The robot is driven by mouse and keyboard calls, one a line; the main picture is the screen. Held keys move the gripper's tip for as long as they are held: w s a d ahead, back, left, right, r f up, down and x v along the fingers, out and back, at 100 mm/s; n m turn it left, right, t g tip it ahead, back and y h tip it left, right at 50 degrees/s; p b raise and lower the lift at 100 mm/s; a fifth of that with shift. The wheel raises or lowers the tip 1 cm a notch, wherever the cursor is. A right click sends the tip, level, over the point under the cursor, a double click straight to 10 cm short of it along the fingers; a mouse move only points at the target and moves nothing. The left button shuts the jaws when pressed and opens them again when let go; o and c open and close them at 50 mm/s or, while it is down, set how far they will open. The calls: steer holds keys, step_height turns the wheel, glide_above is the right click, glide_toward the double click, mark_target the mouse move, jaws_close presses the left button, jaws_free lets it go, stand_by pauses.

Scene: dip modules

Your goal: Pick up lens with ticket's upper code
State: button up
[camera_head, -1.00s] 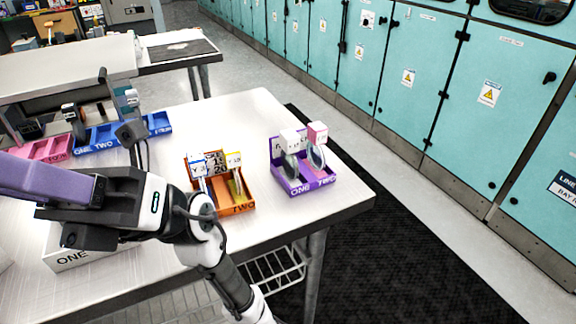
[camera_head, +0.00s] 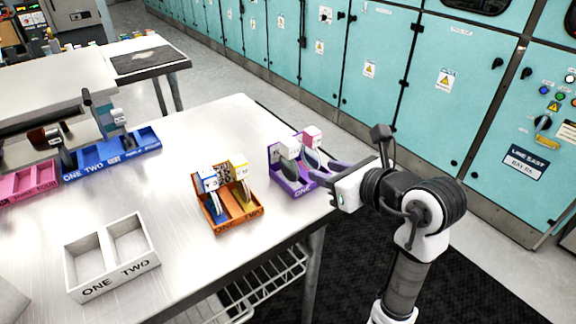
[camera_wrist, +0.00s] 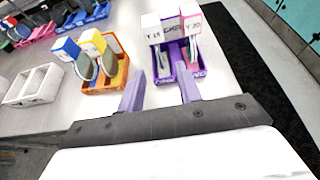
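The purple tray (camera_head: 284,184) holds two upright lenses: one with a white block (camera_head: 289,148) and one with a pink-topped block (camera_head: 312,136). In the wrist view those blocks carry small codes, apparently "Y 15" on the left one (camera_wrist: 153,32) and "Y 20" on the right one (camera_wrist: 191,24). Part of a lettered ticket (camera_wrist: 171,30) shows between them, mostly hidden. The orange tray (camera_head: 240,221) holds a blue-topped lens (camera_head: 208,180) and a yellow-topped lens (camera_head: 239,172), with a partly covered ticket behind. My gripper (camera_wrist: 160,92) is open and empty, its fingers close before the purple tray.
An empty white two-compartment tray (camera_head: 140,268) stands at the front left. Blue (camera_head: 120,158) and pink (camera_head: 30,180) trays sit at the back left beside a raised shelf. The table's right edge is close to the purple tray. Bare metal tabletop lies between the trays.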

mark_target(296, 164)
steer(key=p+x, duration=0.1)
steer(key=x, duration=0.7)
steer(key=shift+a, duration=0.1)
steer(key=shift+p+x, duration=1.15)
steer(key=shift+x, duration=1.5)
steer(key=shift+s+a, duration=0.15)
jaws_close()
